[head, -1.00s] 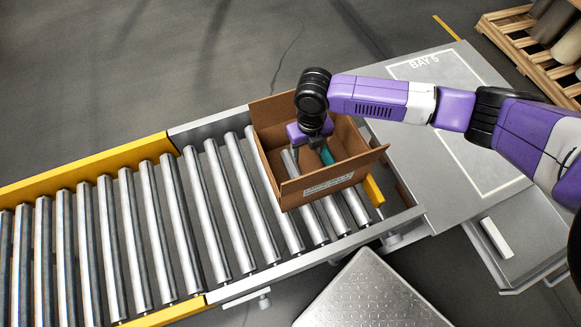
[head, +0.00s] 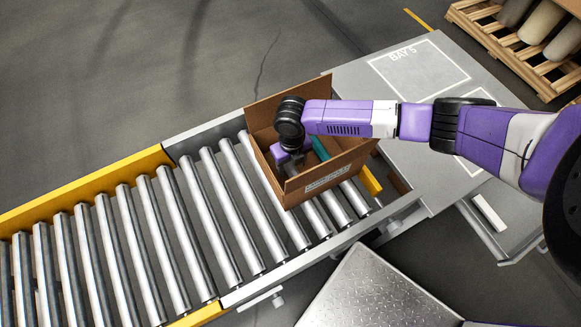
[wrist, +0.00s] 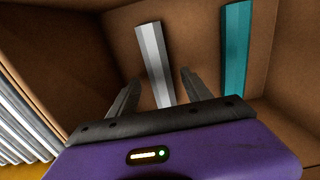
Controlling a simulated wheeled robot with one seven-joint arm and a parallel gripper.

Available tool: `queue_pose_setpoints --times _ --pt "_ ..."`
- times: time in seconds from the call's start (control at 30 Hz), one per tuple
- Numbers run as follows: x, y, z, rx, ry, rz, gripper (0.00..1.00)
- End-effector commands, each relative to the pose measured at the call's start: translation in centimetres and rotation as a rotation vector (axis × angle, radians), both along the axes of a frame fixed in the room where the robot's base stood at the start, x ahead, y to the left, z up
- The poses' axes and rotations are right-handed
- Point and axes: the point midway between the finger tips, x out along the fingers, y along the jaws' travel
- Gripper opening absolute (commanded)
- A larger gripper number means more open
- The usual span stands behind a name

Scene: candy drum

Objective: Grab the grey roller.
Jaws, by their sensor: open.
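The grey roller (wrist: 154,60) lies in the open cardboard box (head: 289,187), on its floor. In the wrist view it runs away from my gripper, with its near end between the fingers. My gripper (wrist: 158,88) is inside the box with its fingers apart on either side of the roller's near end. I cannot tell if a finger touches it. In the head view my arm and the box wall hide the grey roller, and my gripper (head: 290,160) is partly hidden. A teal roller (head: 319,148) lies to the right in the box; it also shows in the wrist view (wrist: 236,50).
The box stands on the right end of a roller conveyor (head: 150,235) with yellow side rails. A grey table marked BAY 5 (head: 350,75) is behind it to the right. A pallet (head: 500,50) with rolls stands at the top right. The box walls surround my gripper closely.

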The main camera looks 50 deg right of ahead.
Motion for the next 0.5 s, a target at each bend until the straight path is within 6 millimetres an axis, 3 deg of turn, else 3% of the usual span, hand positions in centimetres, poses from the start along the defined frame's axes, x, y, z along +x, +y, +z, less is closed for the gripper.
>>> queue_pose_setpoints --times 0.13,0.4,0.5 --pt "0.0 0.0 -1.5 0.001 0.0 -0.002 0.57" --pt "0.1 0.0 -1.9 0.0 -0.001 0.0 0.57" --pt "0.1 0.0 -1.9 0.0 -0.001 0.0 0.4"
